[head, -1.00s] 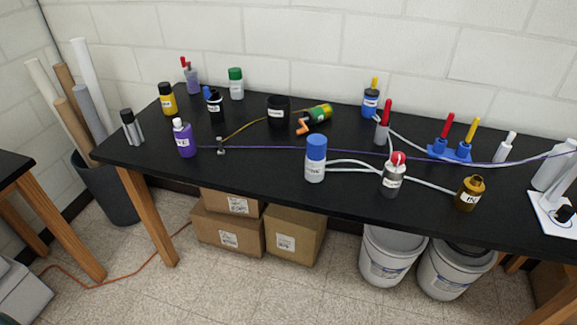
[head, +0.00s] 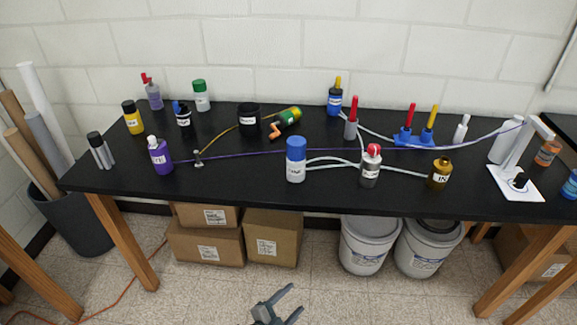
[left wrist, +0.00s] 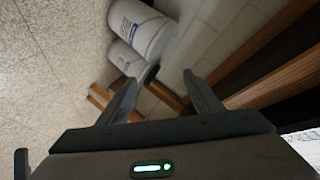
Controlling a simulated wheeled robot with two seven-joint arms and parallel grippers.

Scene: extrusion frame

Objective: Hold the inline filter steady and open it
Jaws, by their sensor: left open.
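I cannot read which item is the inline filter. A silver canister with a red top (head: 370,166) stands upright on the black bench, with pale tubing running up to it. Left of it stands a white bottle with a blue cap (head: 296,160), also meeting the tubing. A gold bottle (head: 439,173) stands at the tubing's right end. My left gripper (head: 297,298) is open and empty, low in front of the bench, well apart from these items. Its open fingers also show in the left wrist view (left wrist: 160,82), with nothing between them. My right gripper is not in view.
The black bench (head: 240,187) holds several other bottles, a blue stand with red and yellow sticks (head: 415,138) and a white stand (head: 512,184). A thin purple line crosses the bench. Cardboard boxes (head: 273,240) and white buckets (head: 364,245) sit below. Floor in front is clear.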

